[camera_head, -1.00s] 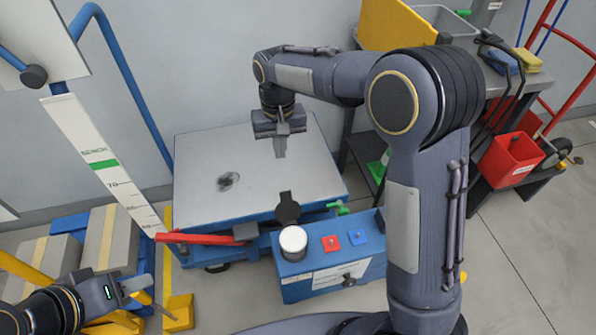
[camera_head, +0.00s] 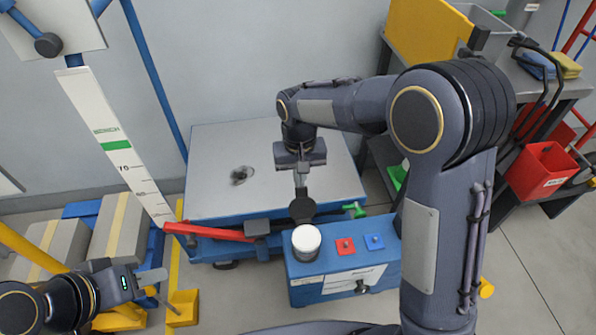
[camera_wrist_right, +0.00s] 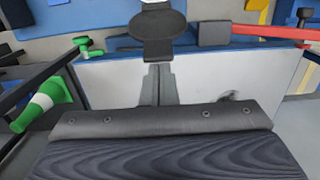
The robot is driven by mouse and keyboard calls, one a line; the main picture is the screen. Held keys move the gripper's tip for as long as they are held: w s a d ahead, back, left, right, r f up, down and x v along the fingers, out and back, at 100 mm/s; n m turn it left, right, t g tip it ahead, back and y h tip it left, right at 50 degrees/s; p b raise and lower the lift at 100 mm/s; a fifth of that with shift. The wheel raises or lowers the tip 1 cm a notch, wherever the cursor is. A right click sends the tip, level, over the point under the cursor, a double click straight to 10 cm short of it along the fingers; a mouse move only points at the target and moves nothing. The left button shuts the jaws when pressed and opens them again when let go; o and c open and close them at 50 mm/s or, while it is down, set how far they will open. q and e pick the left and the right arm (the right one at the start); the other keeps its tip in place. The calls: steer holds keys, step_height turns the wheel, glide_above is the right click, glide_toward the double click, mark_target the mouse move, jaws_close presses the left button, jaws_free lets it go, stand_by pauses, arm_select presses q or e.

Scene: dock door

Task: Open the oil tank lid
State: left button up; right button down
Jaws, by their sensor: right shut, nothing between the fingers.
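A black round lid with a tab (camera_head: 302,209) stands raised behind a short cylinder with a white round top (camera_head: 306,239) on a blue box (camera_head: 345,270). The white top is uncovered. The lid also shows at the top of the right wrist view (camera_wrist_right: 158,32). My right gripper (camera_head: 301,183) is shut and empty, pointing down at the lid's tab; its fingers (camera_wrist_right: 158,72) look very close to the tab, but I cannot tell if they touch. My left gripper (camera_head: 152,281) is at the lower left, away from the lid; its finger gap is unclear.
A blue lift table with a grey top (camera_head: 270,165) stands behind the box, with a red lever (camera_head: 210,232) in front. The box has a red button (camera_head: 345,246) and a blue button (camera_head: 374,242). A cart with a red bin (camera_head: 541,172) is at right.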

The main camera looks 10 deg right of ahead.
mark_target(301, 190)
steer(key=shift+s+r, duration=0.1)
steer(key=shift+s, duration=0.15)
steer(key=shift+s+r+t+p, duration=0.35)
steer(key=shift+s+r+t, duration=0.35)
steer(key=shift+s, duration=0.15)
steer(key=shift+s+f, duration=0.15)
steer(key=shift+s, duration=0.2)
arm_select(q)
steer(key=shift+s+r, duration=0.3)
arm_select(e)
steer(key=shift+f, duration=0.1)
steer(key=shift+w, duration=0.1)
